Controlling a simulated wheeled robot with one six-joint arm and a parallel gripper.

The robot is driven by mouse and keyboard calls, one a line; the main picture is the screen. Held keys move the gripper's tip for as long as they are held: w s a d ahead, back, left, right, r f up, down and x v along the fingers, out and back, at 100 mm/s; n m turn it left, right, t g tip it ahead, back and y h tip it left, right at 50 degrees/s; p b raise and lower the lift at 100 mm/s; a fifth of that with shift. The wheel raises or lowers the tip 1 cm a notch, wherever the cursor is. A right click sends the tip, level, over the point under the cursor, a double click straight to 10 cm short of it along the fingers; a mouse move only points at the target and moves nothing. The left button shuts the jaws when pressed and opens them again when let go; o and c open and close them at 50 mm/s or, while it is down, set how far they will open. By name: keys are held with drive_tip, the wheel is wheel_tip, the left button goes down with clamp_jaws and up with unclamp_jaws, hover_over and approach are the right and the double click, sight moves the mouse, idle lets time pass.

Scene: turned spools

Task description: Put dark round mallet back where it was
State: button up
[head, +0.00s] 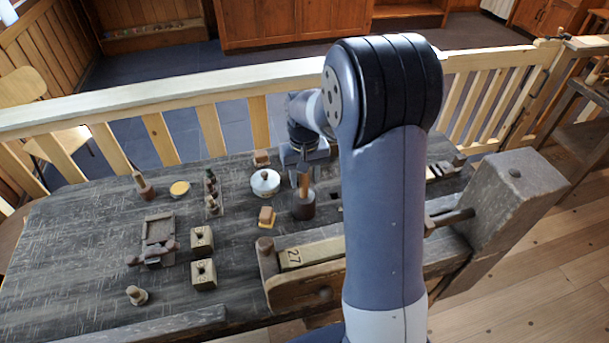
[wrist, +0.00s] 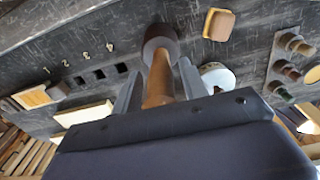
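The dark round mallet (head: 303,207) stands on its head on the dark workbench, with its orange-brown handle pointing up. In the wrist view its dark head (wrist: 160,42) is beyond my fingers and the handle (wrist: 158,85) runs between them. My gripper (head: 304,172) is above the mallet, pointing down. In the wrist view the fingers of my gripper (wrist: 160,78) are on either side of the handle, with a narrow gap showing on each side. The gripper appears open around the handle.
A white lidded pot (head: 265,183) and a small tan-brown block (head: 267,215) are close by on the left. A rack with several spools (head: 212,193) stands further left. Square holes (wrist: 98,75) marked with numbers are in the bench. A vise (head: 515,200) is at the right.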

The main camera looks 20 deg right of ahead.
wheel_tip(320, 180, up, 12)
drive_tip(key=shift+r+b, duration=0.15)
drive_tip(key=shift+b, duration=0.25)
idle(0.3)
wheel_tip(320, 180, down, 12)
drive_tip(key=shift+r+p, duration=0.15)
drive_tip(key=shift+p, duration=0.35)
drive_tip(key=shift+w, duration=0.1)
drive_tip(key=shift+r+b, duration=0.3)
drive_tip(key=shift+r, duration=1.35)
drive_tip(key=shift+f, duration=0.15)
